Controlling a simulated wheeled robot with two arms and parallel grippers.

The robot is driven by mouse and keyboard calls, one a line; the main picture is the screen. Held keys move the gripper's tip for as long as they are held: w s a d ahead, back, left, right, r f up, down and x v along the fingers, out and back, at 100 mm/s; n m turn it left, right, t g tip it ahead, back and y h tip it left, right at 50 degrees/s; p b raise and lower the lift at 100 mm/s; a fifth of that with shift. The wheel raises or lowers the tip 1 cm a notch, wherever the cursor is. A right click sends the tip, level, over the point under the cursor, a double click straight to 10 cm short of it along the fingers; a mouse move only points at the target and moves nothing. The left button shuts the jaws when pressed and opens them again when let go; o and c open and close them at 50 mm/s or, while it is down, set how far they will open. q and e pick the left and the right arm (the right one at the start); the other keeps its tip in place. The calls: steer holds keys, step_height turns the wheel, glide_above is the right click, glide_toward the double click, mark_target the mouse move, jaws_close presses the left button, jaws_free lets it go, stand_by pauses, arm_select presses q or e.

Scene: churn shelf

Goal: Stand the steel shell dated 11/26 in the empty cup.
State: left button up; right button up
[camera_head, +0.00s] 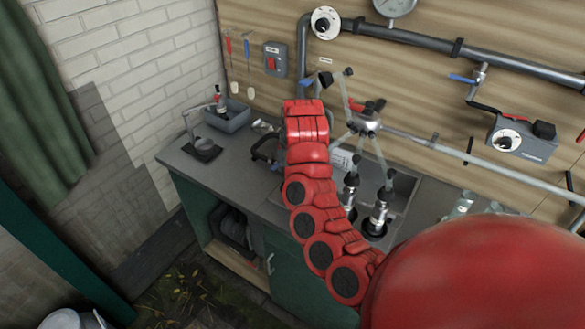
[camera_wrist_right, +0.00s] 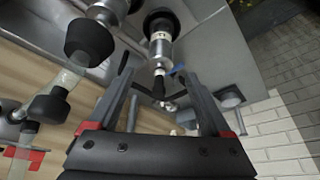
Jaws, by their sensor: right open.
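My right gripper (camera_wrist_right: 156,74) is open, its two dark fingers spread in the right wrist view. A steel shell (camera_wrist_right: 161,52) with a black end and a pale label stands just beyond and between the fingertips, seemingly untouched. Its label is too small to read. Its other end meets a black round cup (camera_wrist_right: 160,21). A second steel shell (camera_wrist_right: 108,9) is partly cut off at the top. In the head view two steel shells (camera_head: 381,213) (camera_head: 350,193) stand by the sink; a black cup (camera_head: 375,228) shows under the nearer one. I cannot pick out the empty cup. My left gripper is out of view.
A steel claw (camera_head: 366,121) with tubes hangs over the sink, close to my right arm. Glass jars (camera_head: 462,204) stand at the right. The front counter strip is clear.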

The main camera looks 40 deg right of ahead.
steer(key=shift+b+v, duration=0.4)
steer(key=shift+v, duration=1.1)
steer(key=shift+a+f, duration=0.1)
